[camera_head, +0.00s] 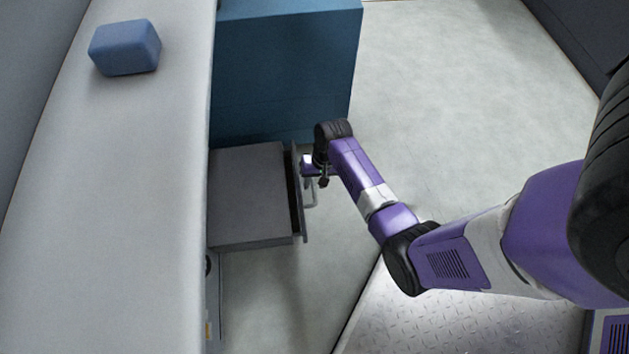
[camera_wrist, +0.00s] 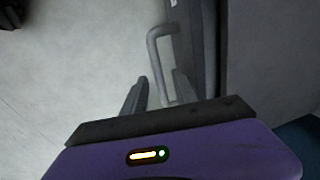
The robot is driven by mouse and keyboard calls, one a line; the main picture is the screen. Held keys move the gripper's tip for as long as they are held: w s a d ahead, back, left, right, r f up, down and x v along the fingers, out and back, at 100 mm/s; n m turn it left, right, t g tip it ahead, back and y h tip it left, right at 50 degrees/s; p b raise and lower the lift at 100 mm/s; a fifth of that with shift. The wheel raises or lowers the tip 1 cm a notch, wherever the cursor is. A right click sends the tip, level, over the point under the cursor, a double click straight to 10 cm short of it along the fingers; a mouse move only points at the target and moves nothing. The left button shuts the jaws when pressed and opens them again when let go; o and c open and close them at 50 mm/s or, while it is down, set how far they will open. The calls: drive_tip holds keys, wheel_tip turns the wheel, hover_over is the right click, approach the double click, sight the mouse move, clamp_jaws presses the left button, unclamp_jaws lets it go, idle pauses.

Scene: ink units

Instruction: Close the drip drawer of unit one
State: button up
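The grey drip drawer (camera_head: 248,178) stands pulled out from under the white counter, its front panel (camera_head: 304,205) facing right. Its bar handle (camera_head: 311,197) is on that front. In the wrist view the handle (camera_wrist: 154,58) runs down between the two fingers, with the drawer front (camera_wrist: 208,45) just to its right. My gripper (camera_head: 309,168) is at the drawer front, near the handle's far end. In the wrist view my gripper (camera_wrist: 161,78) has its fingers apart, with visible gaps beside the bar. Whether a finger touches the drawer front cannot be told.
A blue cabinet (camera_head: 285,70) stands just behind the drawer. The white counter (camera_head: 110,200) runs along the left, with a blue block (camera_head: 125,47) on it. The pale floor (camera_head: 450,120) to the right is clear; a metal tread plate (camera_head: 430,320) lies at the front.

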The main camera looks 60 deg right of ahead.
clamp_jaws()
idle(1.3)
